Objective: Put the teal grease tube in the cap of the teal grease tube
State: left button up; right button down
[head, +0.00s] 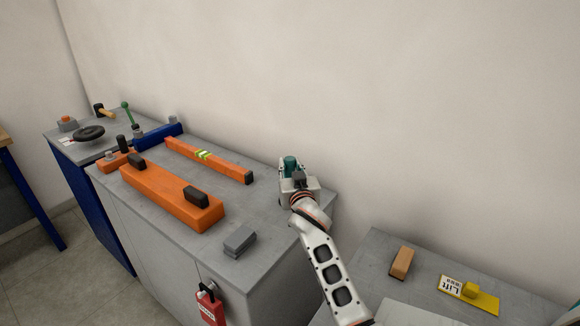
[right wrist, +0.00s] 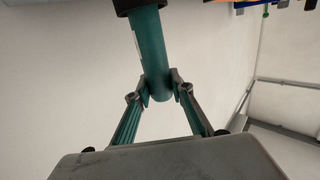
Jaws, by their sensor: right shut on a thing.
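The teal grease tube (head: 290,162) is in my right gripper (head: 296,180), above the right end of the grey cabinet top. In the right wrist view the gripper (right wrist: 161,88) is shut on the tube (right wrist: 152,50), with one finger on each side near its narrow end. A dark collar or cap (right wrist: 137,5) is at the tube's far end, cut by the top edge. I cannot tell whether it is a separate cap; no other cap can be made out. My left gripper is not in view.
A lower grey surface (head: 368,268) at right holds a wooden block (head: 402,262) and a yellow plate (head: 482,300). A wall stands behind.

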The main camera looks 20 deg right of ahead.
jog(key=shift+f, duration=0.1)
jog(key=c, duration=1.8)
grip_release()
jog(key=shift+o, duration=0.2)
jog(key=shift+r, duration=0.2)
jog(key=s+a, duration=0.1)
jog(key=s, duration=1.1)
jog(key=shift+a+r, duration=0.15)
jog(key=shift+a, duration=0.1)
